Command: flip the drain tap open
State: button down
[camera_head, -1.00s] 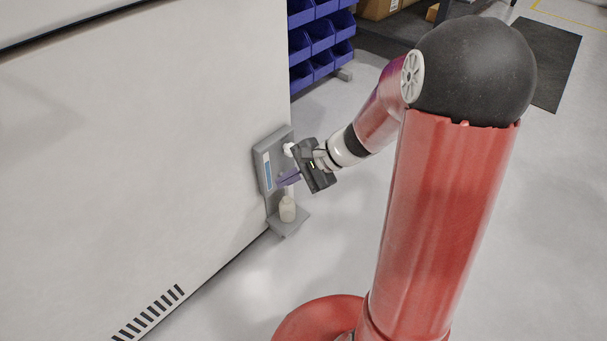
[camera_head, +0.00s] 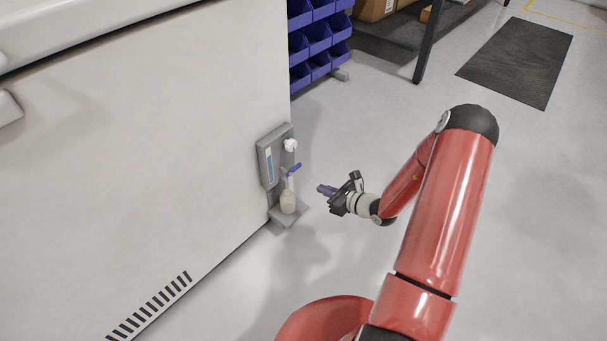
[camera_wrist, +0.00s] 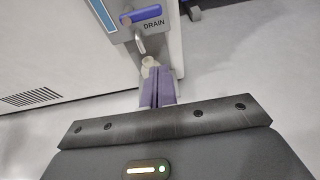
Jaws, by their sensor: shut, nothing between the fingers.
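The drain tap is on a grey panel (camera_head: 264,168) on the side of the large white cabinet. Its blue lever (camera_head: 293,168) sticks out sideways toward the right, above a pale spout. In the wrist view the blue lever (camera_wrist: 142,14) lies roughly level beside the word DRAIN, with the metal spout (camera_wrist: 140,42) curving below. A pale bottle (camera_head: 288,203) stands under the spout on a small grey shelf (camera_head: 290,218). My gripper (camera_head: 321,189) is right of the tap and slightly lower, apart from it. Its purple fingers (camera_wrist: 157,88) are together and empty, partly covering the bottle in the wrist view.
A white round knob (camera_head: 290,145) sits on the panel above the lever. Blue bins (camera_head: 319,42) stand behind the cabinet corner. A dark mat (camera_head: 517,62) lies at the back right. The floor around my gripper is clear.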

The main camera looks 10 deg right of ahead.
aim_at(294, 170)
jog(key=b+x, duration=0.1)
jog(key=x, duration=0.9)
jog(key=shift+r+p, duration=0.3)
jog(key=shift+r, duration=1.75)
jog(key=shift+d, duration=0.15)
